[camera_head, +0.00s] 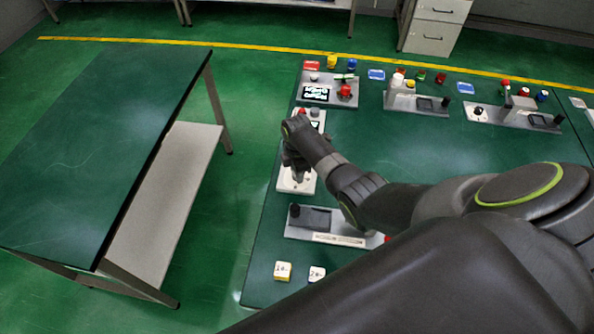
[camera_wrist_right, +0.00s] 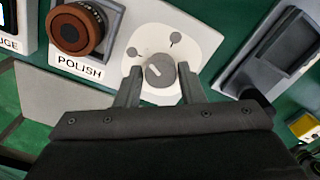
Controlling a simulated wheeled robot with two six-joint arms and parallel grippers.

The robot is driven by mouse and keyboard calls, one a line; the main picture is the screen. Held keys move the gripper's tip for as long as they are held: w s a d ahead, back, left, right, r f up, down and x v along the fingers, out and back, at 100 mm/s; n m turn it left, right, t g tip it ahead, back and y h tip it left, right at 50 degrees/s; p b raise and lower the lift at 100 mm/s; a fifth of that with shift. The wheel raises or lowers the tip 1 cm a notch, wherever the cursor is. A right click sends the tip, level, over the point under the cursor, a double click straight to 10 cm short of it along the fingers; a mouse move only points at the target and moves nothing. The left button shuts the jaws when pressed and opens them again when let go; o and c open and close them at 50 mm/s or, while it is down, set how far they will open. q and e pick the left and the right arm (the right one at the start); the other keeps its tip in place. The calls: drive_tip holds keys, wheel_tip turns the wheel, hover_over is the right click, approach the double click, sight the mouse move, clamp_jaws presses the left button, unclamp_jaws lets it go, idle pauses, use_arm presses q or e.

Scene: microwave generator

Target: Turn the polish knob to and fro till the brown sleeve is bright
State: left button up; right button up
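The polish knob (camera_wrist_right: 159,70) is a small grey round knob with a white pointer line, on a white dial plate with two dark round marks. In the head view my right gripper (camera_head: 296,162) is over the white panel (camera_head: 297,187) and hides the knob and sleeve. My left gripper is not in view.
A grey stand with a black knob (camera_head: 295,210) sits just in front of the panel. A device with a lit screen (camera_head: 315,93) and red button stands behind it. Another table (camera_head: 100,130) is at left.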

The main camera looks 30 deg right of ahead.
drive_tip(key=o, duration=0.3)
drive_tip(key=shift+r, duration=0.55)
wheel_tip(320, 180, up, 16)
drive_tip(key=b, duration=0.1)
drive_tip(key=shift+r+b, duration=0.15)
drive_tip(key=shift+b, duration=0.15)
